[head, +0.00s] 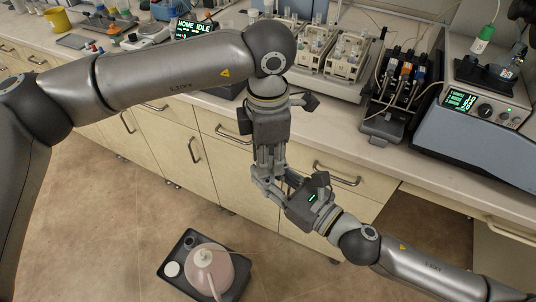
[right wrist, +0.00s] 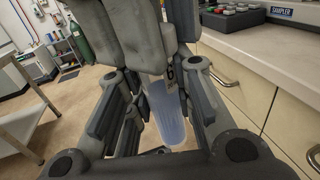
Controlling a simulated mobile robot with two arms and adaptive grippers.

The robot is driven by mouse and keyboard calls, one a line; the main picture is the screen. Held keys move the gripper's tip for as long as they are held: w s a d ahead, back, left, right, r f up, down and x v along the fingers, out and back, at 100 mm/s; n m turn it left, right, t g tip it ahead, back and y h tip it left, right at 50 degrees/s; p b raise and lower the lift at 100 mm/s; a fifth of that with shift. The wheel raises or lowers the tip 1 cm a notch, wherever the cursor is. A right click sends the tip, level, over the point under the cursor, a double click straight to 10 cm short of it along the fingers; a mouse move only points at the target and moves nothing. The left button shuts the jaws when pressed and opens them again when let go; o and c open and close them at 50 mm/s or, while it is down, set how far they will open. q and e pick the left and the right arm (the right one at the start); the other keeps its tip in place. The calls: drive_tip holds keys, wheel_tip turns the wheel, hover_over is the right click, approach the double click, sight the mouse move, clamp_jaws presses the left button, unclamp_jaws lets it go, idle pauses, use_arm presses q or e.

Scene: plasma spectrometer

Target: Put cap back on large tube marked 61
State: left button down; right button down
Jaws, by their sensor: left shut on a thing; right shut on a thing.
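My left gripper (head: 266,172) points down in front of the drawers and meets my right gripper (head: 279,180), which reaches in from the lower right. In the right wrist view, my right gripper (right wrist: 160,105) is shut on the large tube (right wrist: 168,115), a translucent bluish tube with a rounded lower end. A white label on it shows a "6"; the rest is hidden. The left gripper's grey fingers (right wrist: 120,35) are just above the tube and hide its mouth. They are shut on what seems to be the cap, mostly hidden between them. The tube looks near upright.
The bench (head: 330,100) behind holds racks (head: 350,55), a pump unit (head: 395,95) and the spectrometer (head: 480,110). Drawer handles (head: 337,174) stick out close behind the grippers. A black tray (head: 240,275) with a pinkish jug (head: 209,268) stands on the floor below.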

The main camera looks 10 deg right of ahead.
use_arm(q)
drive_tip(key=m, duration=0.4)
drive_tip(key=c, duration=1.1)
unclamp_jaws()
drive_tip(key=shift+o, duration=0.2)
drive_tip(key=shift+r, duration=0.1)
wheel_tip(320, 180, up, 12)
